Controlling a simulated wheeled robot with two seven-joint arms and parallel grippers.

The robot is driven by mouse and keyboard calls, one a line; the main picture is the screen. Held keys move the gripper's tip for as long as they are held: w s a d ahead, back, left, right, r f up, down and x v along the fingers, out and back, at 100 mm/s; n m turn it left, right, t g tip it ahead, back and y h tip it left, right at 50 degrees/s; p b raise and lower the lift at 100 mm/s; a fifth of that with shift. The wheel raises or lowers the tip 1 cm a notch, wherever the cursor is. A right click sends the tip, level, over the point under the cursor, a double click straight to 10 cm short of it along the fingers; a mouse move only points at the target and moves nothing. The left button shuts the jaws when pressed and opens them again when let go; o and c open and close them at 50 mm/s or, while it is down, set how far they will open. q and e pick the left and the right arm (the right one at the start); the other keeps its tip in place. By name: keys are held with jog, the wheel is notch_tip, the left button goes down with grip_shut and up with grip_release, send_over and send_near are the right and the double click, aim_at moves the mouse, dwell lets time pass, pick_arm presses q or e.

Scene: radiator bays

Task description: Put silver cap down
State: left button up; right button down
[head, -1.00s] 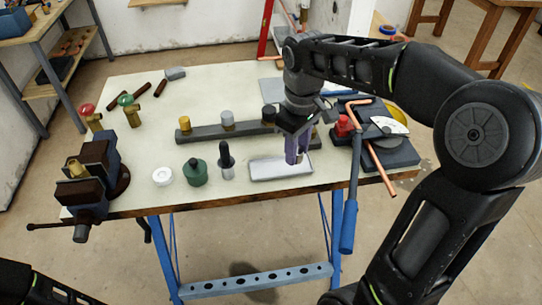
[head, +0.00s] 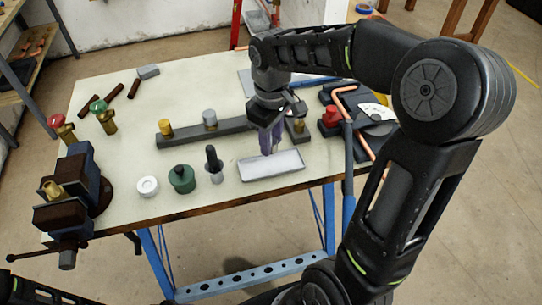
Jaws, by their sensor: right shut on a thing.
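My right gripper (head: 268,145) points down at the back edge of the shallow pale grey tray (head: 283,168) on the bench. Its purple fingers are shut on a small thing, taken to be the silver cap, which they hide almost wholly. I cannot tell whether it touches the tray. Another silver, cap-like piece (head: 210,118) stands on the dark rail (head: 188,136) behind, to the right of a gold one (head: 165,130). My left gripper is not in view.
A white ring (head: 147,186), a green pot (head: 182,179) and a dark-handled tool in a metal cup (head: 214,168) stand left of the tray. A vise (head: 75,190) is at the left edge. A red cap (head: 331,116) and copper pipe (head: 346,103) are at right.

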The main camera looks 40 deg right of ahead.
aim_at(271, 165)
jog(key=shift+f, duration=1.15)
jog(key=shift+f, duration=1.9)
jog(key=shift+f, duration=0.2)
jog(key=c, duration=1.3)
grip_release()
jog(key=shift+r, duration=0.1)
